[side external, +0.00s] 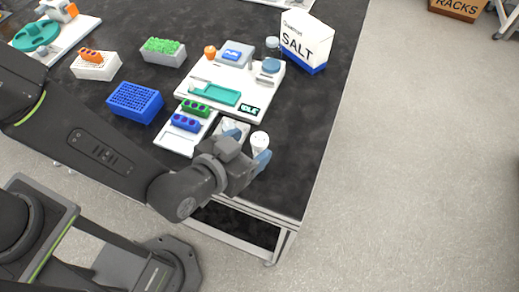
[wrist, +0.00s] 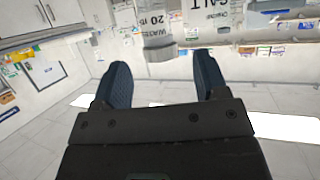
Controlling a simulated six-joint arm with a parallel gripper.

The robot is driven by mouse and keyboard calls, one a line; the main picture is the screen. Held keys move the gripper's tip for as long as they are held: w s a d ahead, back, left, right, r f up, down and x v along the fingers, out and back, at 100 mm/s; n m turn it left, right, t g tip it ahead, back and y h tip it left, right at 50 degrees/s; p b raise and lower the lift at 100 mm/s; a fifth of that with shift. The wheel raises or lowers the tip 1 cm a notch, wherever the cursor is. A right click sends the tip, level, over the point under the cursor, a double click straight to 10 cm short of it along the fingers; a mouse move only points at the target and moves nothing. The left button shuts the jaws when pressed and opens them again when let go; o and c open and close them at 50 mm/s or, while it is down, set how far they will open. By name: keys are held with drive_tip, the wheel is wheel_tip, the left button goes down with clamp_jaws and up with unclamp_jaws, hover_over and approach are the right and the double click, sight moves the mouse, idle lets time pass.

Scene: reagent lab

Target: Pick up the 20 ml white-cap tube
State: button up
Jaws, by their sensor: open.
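A small white-capped tube (side external: 259,140) stands near the right edge of the dark bench in the side view. My gripper (side external: 249,144) is beside it, with blue fingers spread and the tube close to the far finger. In the wrist view my gripper (wrist: 160,62) is open, with nothing clamped between its fingers. A white labelled container (wrist: 158,22) with "20" on it shows just beyond the gap between the fingertips. Its lower end looks grey. Whether a finger touches the tube I cannot tell. My wrist hides part of the area around it.
A white tray (side external: 222,75) with a teal dish lies behind, and a "SALT" carton (side external: 304,42) stands to its right. Blue (side external: 185,122) and green (side external: 196,107) racks sit left of my gripper. A larger blue rack (side external: 134,102) is further left. The bench edge is close on the right.

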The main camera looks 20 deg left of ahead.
sight(256, 142)
drive_tip(key=x, duration=0.5)
drive_tip(key=shift+w+d+f, duration=0.1)
drive_tip(key=shift+w+f, duration=0.1)
drive_tip(key=shift+w, duration=0.15)
drive_tip(key=c, duration=1)
drive_tip(key=shift+r, duration=0.15)
